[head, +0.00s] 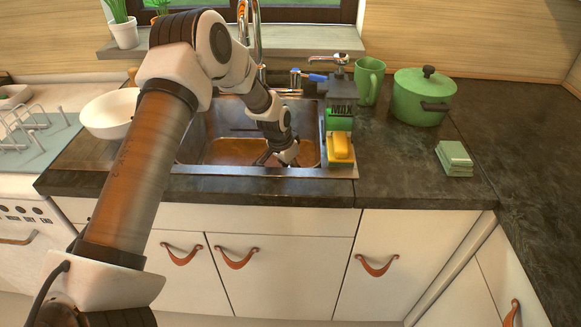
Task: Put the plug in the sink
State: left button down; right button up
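The metal sink (196,150) is set into the dark worktop, and its basin floor looks orange-brown. My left arm reaches in from the left and down over the sink. My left gripper (277,160) is low inside the basin, towards its front right. Its dark fingers are small and partly hidden by the wrist, so I cannot tell whether they are open or shut, or hold anything. I cannot make out the plug; the gripper and arm cover part of the basin. My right gripper is out of view.
A green soap holder with a yellow sponge (341,147) stands at the sink's right edge. A green mug (368,82), a green pot (420,97) and folded green cloths (454,158) are further right. The tap (257,40) rises behind; a white bowl (108,113) is left.

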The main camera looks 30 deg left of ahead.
pick_arm(q)
jog(key=c, duration=0.7)
grip_release()
jog(key=v, duration=1.2)
jog(key=shift+w+r, duration=0.1)
